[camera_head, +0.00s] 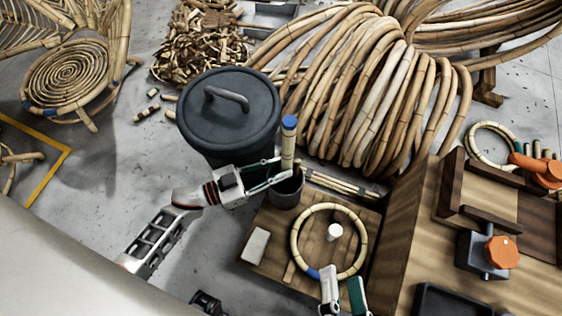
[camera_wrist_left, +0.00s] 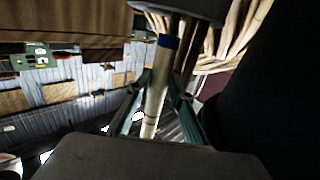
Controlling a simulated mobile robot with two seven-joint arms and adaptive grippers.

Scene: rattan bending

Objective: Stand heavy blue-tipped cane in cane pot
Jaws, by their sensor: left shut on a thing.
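The blue-tipped cane (camera_head: 288,143) stands about upright in the head view, with its blue tip up. My left gripper (camera_head: 279,172) is shut on its lower part. The cane also shows between the fingers in the left wrist view (camera_wrist_left: 154,100), blue end at the top. The dark grey cane pot (camera_head: 286,194) is on the low wooden board, right at the cane's lower end. The fingers hide that end, so I cannot tell whether it is inside the pot. My right gripper (camera_head: 343,284) is open and empty, near the blue band of a rattan ring (camera_head: 364,262).
A dark lidded bin (camera_head: 226,112) stands close behind my left gripper. A large rattan coil (camera_head: 370,80) fills the back. The board (camera_head: 268,278) also bears a pale block (camera_head: 256,245) and a white cylinder (camera_head: 334,231). A workbench with an orange-knobbed device (camera_head: 500,252) is at right.

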